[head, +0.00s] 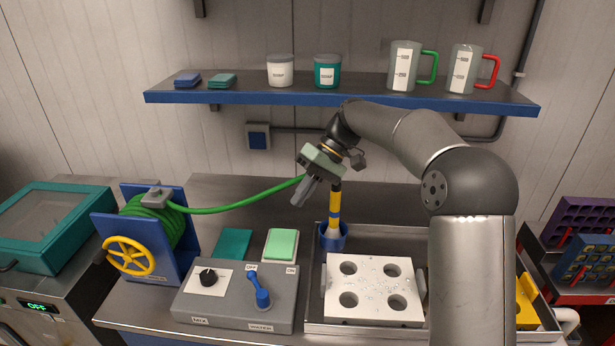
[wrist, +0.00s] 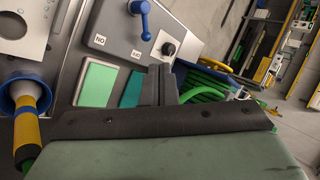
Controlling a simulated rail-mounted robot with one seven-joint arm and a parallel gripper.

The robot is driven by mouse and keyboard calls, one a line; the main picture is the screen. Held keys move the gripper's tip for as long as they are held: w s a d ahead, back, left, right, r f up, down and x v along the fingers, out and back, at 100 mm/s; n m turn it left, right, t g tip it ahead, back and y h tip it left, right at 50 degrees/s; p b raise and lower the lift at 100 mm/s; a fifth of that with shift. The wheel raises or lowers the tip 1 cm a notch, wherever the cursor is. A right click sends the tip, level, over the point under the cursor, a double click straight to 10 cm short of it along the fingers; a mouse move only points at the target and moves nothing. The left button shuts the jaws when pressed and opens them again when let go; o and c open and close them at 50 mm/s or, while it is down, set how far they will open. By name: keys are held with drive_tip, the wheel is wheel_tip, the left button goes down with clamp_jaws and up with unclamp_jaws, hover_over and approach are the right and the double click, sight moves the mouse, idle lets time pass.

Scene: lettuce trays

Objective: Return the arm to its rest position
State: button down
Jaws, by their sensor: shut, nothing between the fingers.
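My gripper (head: 300,197) is in the middle of the head view, above the counter, with its fingers pointing down and left. The fingers are together with nothing between them; in the wrist view they show as a dark closed pair (wrist: 158,86). A yellow watering wand (head: 335,205) with a blue head stands upright just right of and below my gripper. The wand also shows at the left of the wrist view (wrist: 26,125), apart from the fingers. My gripper covers the place where the green hose (head: 245,201) meets the wand's top.
A blue hose reel (head: 105,228) stands left. A control box (head: 235,305) with a black knob and blue lever (head: 259,290) sits in front. A white tray with holes (head: 372,312) lies in the sink (head: 314,300). A shelf (head: 340,98) with cups and jugs hangs above my arm.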

drive_tip(key=s+d+f+m+t+h, duration=0.2)
drive_tip(key=s+d, duration=0.5)
drive_tip(key=s, duration=0.2)
drive_tip(key=s+d+f+m+t+h, duration=0.2)
drive_tip(key=s+d+f+m, duration=0.1)
drive_tip(key=s+d, duration=0.4)
drive_tip(key=s+d+f+m+t+h, duration=0.1)
drive_tip(key=s+d+f+m+h, duration=0.1)
drive_tip(key=s+d, duration=0.5)
drive_tip(key=s+f, duration=0.1)
drive_tip(key=s, duration=0.5)
drive_tip(key=shift+d+m+t, duration=0.25)
drive_tip(key=shift+m+t, duration=0.05)
drive_tip(key=shift+t, duration=0.1)
drive_tip(key=shift+s, duration=0.1)
